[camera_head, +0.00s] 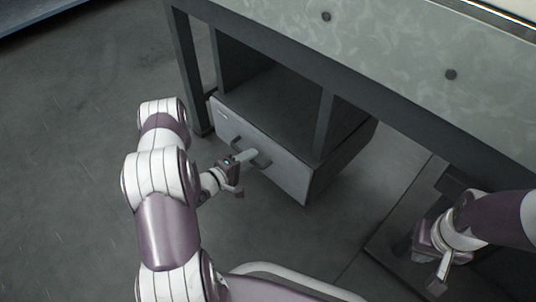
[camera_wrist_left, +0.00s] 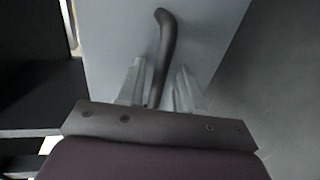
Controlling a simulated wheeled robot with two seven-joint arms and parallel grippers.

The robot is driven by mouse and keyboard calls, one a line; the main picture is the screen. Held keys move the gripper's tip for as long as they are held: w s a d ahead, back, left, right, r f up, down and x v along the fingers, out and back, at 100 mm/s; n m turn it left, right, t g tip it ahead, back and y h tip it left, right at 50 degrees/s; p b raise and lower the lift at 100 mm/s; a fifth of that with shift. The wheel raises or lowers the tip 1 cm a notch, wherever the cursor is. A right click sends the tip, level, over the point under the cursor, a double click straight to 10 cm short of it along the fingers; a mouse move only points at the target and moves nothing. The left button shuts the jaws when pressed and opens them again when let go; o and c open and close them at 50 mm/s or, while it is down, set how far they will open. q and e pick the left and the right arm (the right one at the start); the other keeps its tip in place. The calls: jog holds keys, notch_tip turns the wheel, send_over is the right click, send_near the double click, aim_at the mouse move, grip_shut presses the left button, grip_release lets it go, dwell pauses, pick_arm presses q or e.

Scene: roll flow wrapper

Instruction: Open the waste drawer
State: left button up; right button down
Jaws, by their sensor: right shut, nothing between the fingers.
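The waste drawer (camera_head: 287,179) has a pale grey front and sits low under the machine table. Its front looks flush with the dark box around it. A dark bar handle (camera_head: 264,161) is mounted on the front; it also shows in the left wrist view (camera_wrist_left: 166,40). My left gripper (camera_head: 249,157) is at the handle. In the left wrist view its two fingers (camera_wrist_left: 160,86) stand apart, with the handle's lower end between them and a visible gap at the right finger. My right gripper (camera_head: 440,278) is shut and empty at the lower right, away from the drawer.
The machine table (camera_head: 390,55) with its grey top overhangs the drawer. Dark legs (camera_head: 187,75) stand left of the drawer, and a dark post (camera_head: 324,122) rises behind its front. A dark base frame (camera_head: 405,215) lies at the right. The floor (camera_head: 75,150) left of the drawer is clear.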

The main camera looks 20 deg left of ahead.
pick_arm(q)
jog(key=shift+w+d, duration=0.15)
jog(key=shift+w, duration=0.25)
pick_arm(e)
jog(key=shift+w+d+f, duration=0.1)
jog(key=shift+w+d, duration=0.15)
